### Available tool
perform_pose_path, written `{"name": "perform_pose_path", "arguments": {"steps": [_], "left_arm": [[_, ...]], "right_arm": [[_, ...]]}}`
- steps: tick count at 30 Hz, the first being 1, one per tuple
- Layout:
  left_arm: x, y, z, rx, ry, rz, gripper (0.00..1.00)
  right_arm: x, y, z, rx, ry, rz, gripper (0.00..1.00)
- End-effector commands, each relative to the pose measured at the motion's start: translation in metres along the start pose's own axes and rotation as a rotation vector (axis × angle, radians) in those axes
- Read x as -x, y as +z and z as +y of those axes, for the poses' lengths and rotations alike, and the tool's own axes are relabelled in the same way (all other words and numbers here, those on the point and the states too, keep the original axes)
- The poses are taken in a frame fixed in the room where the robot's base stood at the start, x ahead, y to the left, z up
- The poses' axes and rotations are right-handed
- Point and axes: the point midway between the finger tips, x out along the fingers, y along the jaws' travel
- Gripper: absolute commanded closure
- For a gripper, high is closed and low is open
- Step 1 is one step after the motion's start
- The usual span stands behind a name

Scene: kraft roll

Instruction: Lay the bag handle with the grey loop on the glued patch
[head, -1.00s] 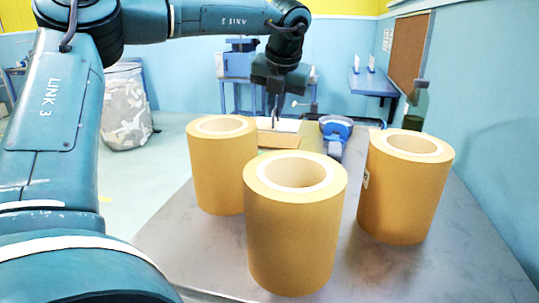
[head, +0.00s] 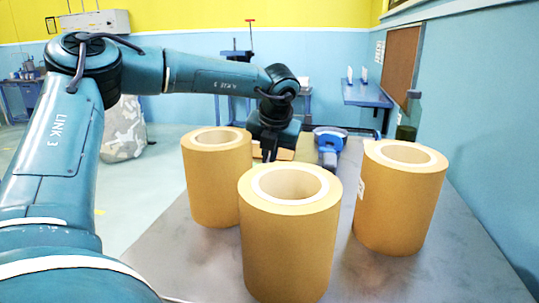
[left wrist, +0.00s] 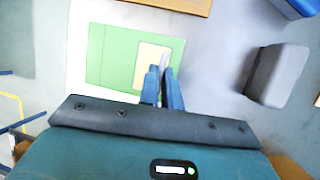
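My left gripper (head: 268,155) is low over the far part of the table, partly hidden behind the kraft rolls. In the left wrist view its two fingers (left wrist: 163,88) are close together, with a small pale grey piece (left wrist: 165,58) at their tips. It looks like the handle's loop, but its shape is too small to make out. Below lies a green sheet (left wrist: 110,60) with a cream patch (left wrist: 152,56), probably the glued patch. The fingertips overlap the patch's lower right part; whether the piece touches it I cannot tell. My right gripper is not in view.
Three kraft rolls stand upright: left (head: 215,185), front (head: 288,240) and right (head: 398,205). A blue device (head: 329,148) is right of the gripper. A grey block (left wrist: 275,75) lies right of the green sheet. Bare table (head: 180,245) shows at the front left.

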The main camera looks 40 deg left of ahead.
Motion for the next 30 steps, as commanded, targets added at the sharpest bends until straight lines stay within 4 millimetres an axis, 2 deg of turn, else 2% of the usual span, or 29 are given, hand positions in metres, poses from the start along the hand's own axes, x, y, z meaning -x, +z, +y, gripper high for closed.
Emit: {"name": "perform_pose_path", "arguments": {"steps": [1,8,17,20,30], "left_arm": [[0.000,0.000,0.000,0.000,0.000,0.000,0.91],[0.000,0.000,0.000,0.000,0.000,0.000,0.73],[0.004,0.002,0.001,0.000,0.000,0.000,0.73],[0.015,0.002,0.000,0.000,0.000,-0.004,0.73],[0.086,0.002,0.000,-0.001,0.001,-0.005,0.73]], "right_arm": [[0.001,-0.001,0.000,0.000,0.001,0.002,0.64],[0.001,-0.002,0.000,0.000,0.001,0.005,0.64],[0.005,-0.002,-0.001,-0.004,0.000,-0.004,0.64],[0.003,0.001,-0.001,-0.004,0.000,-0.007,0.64],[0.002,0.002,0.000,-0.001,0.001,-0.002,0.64]]}}
